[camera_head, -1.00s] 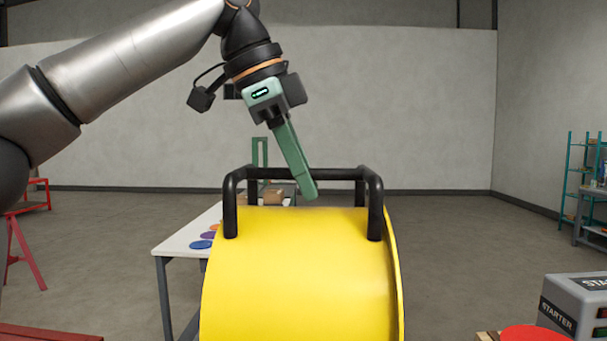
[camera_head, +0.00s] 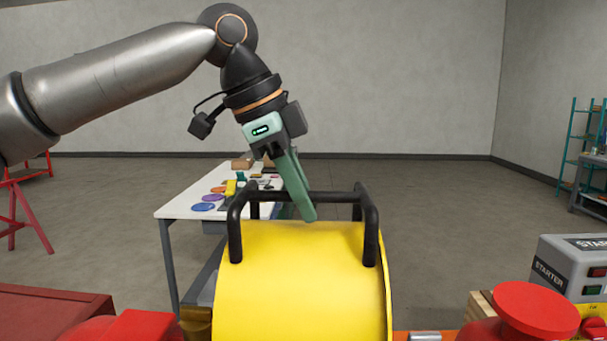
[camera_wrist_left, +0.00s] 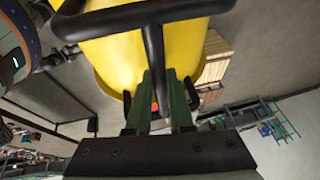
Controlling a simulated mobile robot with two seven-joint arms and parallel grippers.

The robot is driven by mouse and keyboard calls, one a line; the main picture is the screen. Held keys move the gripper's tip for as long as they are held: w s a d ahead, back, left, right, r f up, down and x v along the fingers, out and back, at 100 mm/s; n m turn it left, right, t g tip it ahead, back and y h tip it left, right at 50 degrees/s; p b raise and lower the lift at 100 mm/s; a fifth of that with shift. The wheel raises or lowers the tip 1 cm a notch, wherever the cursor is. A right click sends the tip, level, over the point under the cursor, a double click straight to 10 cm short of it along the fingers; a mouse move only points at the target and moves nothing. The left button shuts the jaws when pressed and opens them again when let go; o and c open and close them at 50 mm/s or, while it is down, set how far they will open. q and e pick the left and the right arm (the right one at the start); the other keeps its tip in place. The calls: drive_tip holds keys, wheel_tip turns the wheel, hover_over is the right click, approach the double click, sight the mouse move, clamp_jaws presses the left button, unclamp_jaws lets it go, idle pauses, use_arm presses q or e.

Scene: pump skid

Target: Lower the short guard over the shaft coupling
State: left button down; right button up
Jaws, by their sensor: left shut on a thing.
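The short guard (camera_head: 300,285) is a yellow curved cover with two black bar handles on top; it fills the lower middle of the head view. My left gripper (camera_head: 308,214) reaches down between the handles, its green fingers shut on the guard's black handle bar (camera_wrist_left: 155,48). The guard also shows upside down in the left wrist view (camera_wrist_left: 110,55). The guard hangs from the gripper, roughly level. The shaft coupling is hidden behind or below the guard. My right gripper is out of view.
Red machine parts (camera_head: 140,326) stand at the lower left, and a red round-topped part (camera_head: 537,308) at the lower right. A grey starter box (camera_head: 572,268) is beside it. A white table (camera_head: 178,209) with small items stands behind the guard.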

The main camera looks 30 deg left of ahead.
sight(260, 241)
use_arm(q)
wheel_tip(260, 241, down, 7)
drive_tip(key=shift+r, duration=0.2)
wheel_tip(260, 241, down, 11)
drive_tip(key=b, duration=0.2)
drive_tip(key=shift+r+b, duration=0.2)
drive_tip(key=shift+b, duration=0.2)
idle(0.4)
drive_tip(key=shift+d+f+p, duration=0.2)
drive_tip(key=shift+f+p, duration=0.1)
drive_tip(key=shift+p, duration=0.15)
idle(0.6)
drive_tip(key=c, duration=0.8)
unclamp_jaws()
drive_tip(key=shift+s, duration=0.1)
drive_tip(key=shift+o, duration=0.4)
drive_tip(key=shift+f, duration=0.25)
drive_tip(key=p+v, duration=0.1)
drive_tip(key=v, duration=1.1)
drive_tip(key=shift+a+r, duration=0.1)
drive_tip(key=shift+r, duration=0.3)
